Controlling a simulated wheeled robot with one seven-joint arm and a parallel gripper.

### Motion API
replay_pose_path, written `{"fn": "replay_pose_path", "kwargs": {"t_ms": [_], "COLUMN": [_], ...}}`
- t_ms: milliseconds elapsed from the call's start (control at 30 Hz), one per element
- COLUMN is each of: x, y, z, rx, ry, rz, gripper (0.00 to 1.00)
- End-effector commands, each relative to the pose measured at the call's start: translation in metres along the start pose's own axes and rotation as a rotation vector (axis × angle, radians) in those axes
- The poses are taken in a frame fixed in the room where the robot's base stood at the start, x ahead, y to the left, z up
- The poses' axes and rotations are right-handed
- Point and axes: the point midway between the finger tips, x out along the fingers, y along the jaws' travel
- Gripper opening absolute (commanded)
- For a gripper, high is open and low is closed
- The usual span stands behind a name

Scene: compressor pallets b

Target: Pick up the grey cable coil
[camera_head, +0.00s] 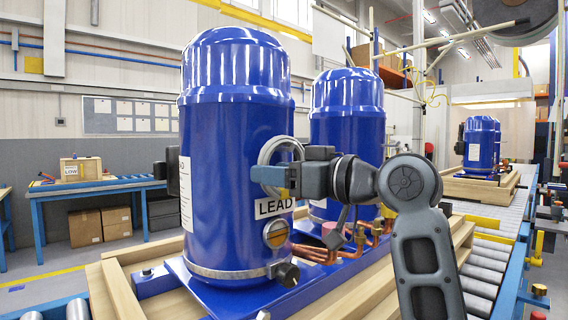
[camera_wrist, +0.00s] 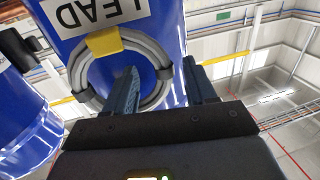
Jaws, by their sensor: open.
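The grey cable coil (camera_head: 264,154) hangs upright against the side of the front blue compressor (camera_head: 222,190), above its "LEAD" label (camera_head: 273,207). In the wrist view the coil (camera_wrist: 76,73) is a grey ring with black ties and a yellow tag (camera_wrist: 103,42). My gripper (camera_head: 272,181) is at the coil and hides part of it in the head view. In the wrist view my gripper (camera_wrist: 160,84) is open, with one finger over the coil's inside and the other beyond its outer edge. I cannot tell whether either finger touches it.
A second blue compressor (camera_head: 347,125) stands behind the first, with copper pipes (camera_head: 318,252) low between them. A wooden pallet frame (camera_head: 118,290) surrounds their base. A roller conveyor (camera_head: 482,285) runs at the right. A blue table (camera_head: 92,187) stands far left.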

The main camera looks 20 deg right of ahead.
Motion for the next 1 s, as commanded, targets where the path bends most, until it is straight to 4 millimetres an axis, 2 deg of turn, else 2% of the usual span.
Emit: {"fn": "replay_pose_path", "kwargs": {"t_ms": [300, 867, 1000], "x": [0.0054, 0.0052, 0.0052], "y": [-0.0003, -0.0004, -0.0005], "z": [0.0001, 0.0003, -0.0001], "rx": [-0.001, 0.000, -0.001], "ry": [0.001, 0.000, 0.001], "rz": [0.000, 0.000, 0.000], "gripper": [0.55, 0.01, 0.00]}}
